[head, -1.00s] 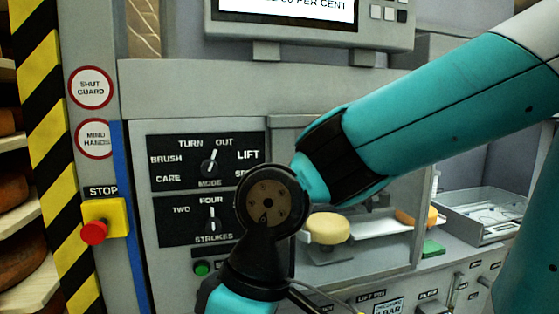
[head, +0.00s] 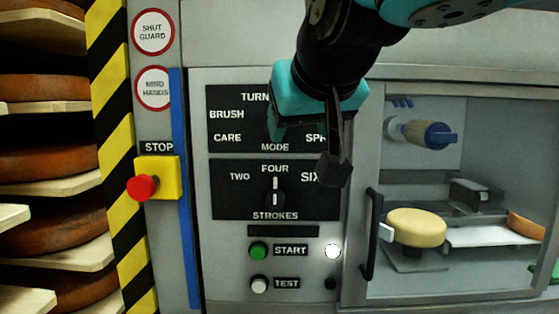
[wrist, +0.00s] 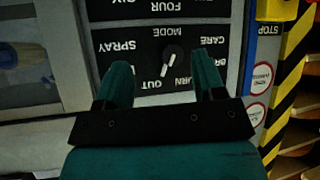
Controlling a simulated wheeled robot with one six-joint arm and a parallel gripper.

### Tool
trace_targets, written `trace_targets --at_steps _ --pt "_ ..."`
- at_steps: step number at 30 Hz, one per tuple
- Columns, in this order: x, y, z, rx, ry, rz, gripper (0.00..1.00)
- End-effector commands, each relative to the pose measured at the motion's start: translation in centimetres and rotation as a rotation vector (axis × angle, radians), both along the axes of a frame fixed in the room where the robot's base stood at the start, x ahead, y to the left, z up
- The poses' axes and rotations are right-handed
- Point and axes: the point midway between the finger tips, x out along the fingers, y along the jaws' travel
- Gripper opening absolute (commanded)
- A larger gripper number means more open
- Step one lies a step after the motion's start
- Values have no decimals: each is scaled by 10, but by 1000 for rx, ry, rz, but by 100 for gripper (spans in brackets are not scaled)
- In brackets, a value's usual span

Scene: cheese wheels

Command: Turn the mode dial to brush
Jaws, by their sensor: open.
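The mode dial (wrist: 170,66) shows upside down in the wrist view, a dark knob with a light pointer mark. The mark points toward the TURN OUT label, not toward BRUSH. In the head view my gripper hides the dial; the black mode panel (head: 232,133) shows BRUSH at its upper left and CARE below. My gripper (wrist: 160,62) is open and empty, its two teal fingers either side of the dial in the wrist view. I cannot tell whether they touch it. In the head view my gripper (head: 284,122) is in front of the mode panel.
Below are the strokes dial (head: 275,191), green START button (head: 258,251), white TEST button (head: 259,284) and a lit lamp (head: 333,251). A red stop button (head: 142,188) is at left. A guard handle (head: 372,235) and a cheese wheel (head: 416,228) are at right.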

Motion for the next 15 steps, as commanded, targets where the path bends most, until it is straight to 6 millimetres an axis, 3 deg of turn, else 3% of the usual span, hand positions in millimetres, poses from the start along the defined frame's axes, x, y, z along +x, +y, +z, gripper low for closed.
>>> trace_targets --at_steps 1,4,10,15 --pt "-8 19 6 56 -64 -37 63" --pt "-26 30 32 159 -143 -138 63" --pt "-58 30 52 282 -188 -272 63" --pt "-57 28 53 303 -190 -304 63"
